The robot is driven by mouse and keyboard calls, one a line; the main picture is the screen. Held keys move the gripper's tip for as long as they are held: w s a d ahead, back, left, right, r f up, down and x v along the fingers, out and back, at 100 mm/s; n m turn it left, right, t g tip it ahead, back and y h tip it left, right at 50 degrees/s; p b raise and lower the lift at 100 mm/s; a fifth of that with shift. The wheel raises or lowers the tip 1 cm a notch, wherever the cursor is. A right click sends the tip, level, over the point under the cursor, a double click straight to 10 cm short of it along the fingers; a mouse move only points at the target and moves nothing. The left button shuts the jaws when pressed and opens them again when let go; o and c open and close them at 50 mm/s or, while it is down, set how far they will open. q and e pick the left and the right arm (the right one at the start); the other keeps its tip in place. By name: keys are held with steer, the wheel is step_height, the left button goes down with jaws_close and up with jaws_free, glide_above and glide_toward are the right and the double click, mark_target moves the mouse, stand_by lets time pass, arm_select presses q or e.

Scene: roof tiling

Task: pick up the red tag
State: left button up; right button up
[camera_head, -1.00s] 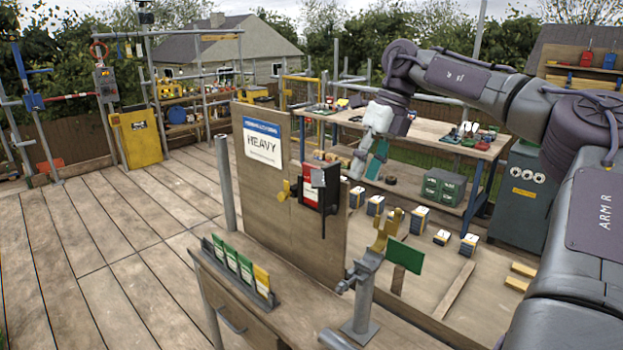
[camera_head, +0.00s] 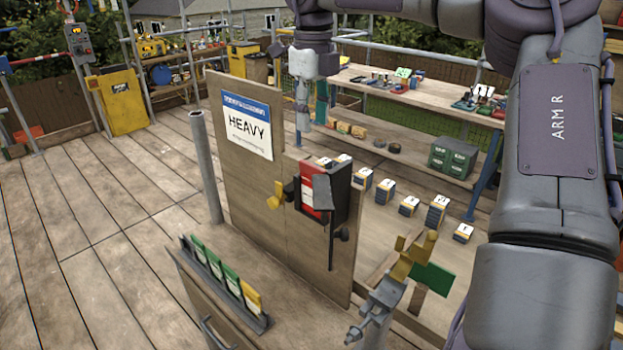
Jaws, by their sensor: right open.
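A red tag (camera_head: 308,190) with a white label sits in a black holder on the right part of the upright wooden board (camera_head: 276,232). A grey flap hangs in front and hides part of it. My right gripper (camera_head: 312,118) points down above the board's top edge, above the red tag and apart from it. Its fingers are spread, one grey and one teal, with nothing seen between them. My left gripper is not in view.
A rack (camera_head: 222,276) of green and yellow cards stands on the bench at the front left. A grey stand with a gold clamp (camera_head: 410,262) and a green plate (camera_head: 433,278) rises right of the board. A "HEAVY" sign (camera_head: 247,127) is on the board. Open decking lies left.

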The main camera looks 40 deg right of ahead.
glide_above(312, 165)
steer(key=f, duration=0.3)
steer(key=f+p, duration=0.1)
steer(key=shift+s+f, duration=0.25)
steer(key=shift+s, duration=0.05)
steer(key=shift+w+d+f, duration=0.15)
steer(key=shift+w+f, duration=0.05)
steer(key=shift+f, duration=0.2)
steer(key=shift+w+d+f, duration=0.15)
steer(key=shift+f, duration=0.25)
steer(key=shift+s+a+f+p, duration=0.15)
steer(key=shift+a+f+p, duration=0.1)
steer(key=shift+f+p, duration=0.6)
step_height(312, 165, down, 2)
steer(key=shift+s+a+f+p, duration=0.1)
steer(key=shift+f+p, duration=0.05)
steer(key=shift+p, duration=0.4)
steer(key=shift+f, duration=0.55)
steer(key=shift+r, duration=0.1)
steer(key=shift+c, duration=1.4)
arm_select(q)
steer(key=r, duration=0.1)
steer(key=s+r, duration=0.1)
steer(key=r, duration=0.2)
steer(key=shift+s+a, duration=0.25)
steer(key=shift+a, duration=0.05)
arm_select(e)
jaws_close()
